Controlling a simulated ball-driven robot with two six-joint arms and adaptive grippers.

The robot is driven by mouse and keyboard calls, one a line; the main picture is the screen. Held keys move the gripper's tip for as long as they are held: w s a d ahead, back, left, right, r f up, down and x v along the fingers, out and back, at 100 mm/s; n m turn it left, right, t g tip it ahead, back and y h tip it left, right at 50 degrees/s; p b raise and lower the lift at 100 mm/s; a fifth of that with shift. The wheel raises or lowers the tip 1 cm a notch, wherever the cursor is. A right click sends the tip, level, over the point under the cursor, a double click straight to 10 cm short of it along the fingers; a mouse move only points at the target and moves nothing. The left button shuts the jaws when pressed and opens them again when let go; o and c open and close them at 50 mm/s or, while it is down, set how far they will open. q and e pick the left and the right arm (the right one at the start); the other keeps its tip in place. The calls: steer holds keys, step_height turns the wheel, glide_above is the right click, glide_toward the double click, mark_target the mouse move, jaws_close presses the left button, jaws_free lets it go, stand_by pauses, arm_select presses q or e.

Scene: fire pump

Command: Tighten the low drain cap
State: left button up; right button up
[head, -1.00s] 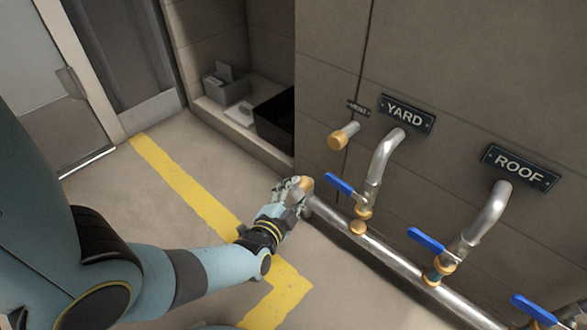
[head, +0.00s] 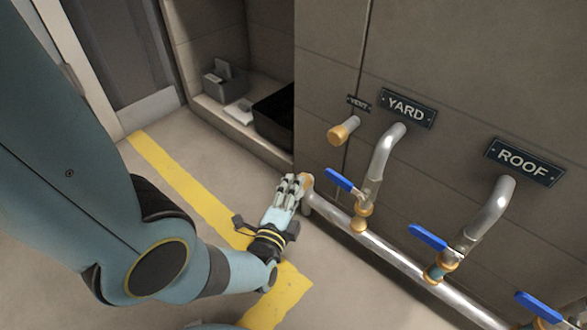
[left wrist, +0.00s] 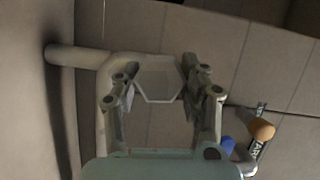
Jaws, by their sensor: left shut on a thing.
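The fingers hide part of the cap in the head view. My right gripper is in neither view.
The low metal pipe (head: 397,262) runs along the wall, with blue valve levers (head: 428,237) above it. A brass-ended vent stub (head: 340,133) sticks out under its sign. YARD (head: 406,108) and ROOF (head: 524,161) signs mark bent pipes. Floor left of the pipe is clear, with a yellow line (head: 190,190).

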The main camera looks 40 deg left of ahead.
arm_select(q)
steer(key=shift+d+f, duration=0.1)
steer(key=o, duration=1.2)
steer(key=shift+c, duration=0.2)
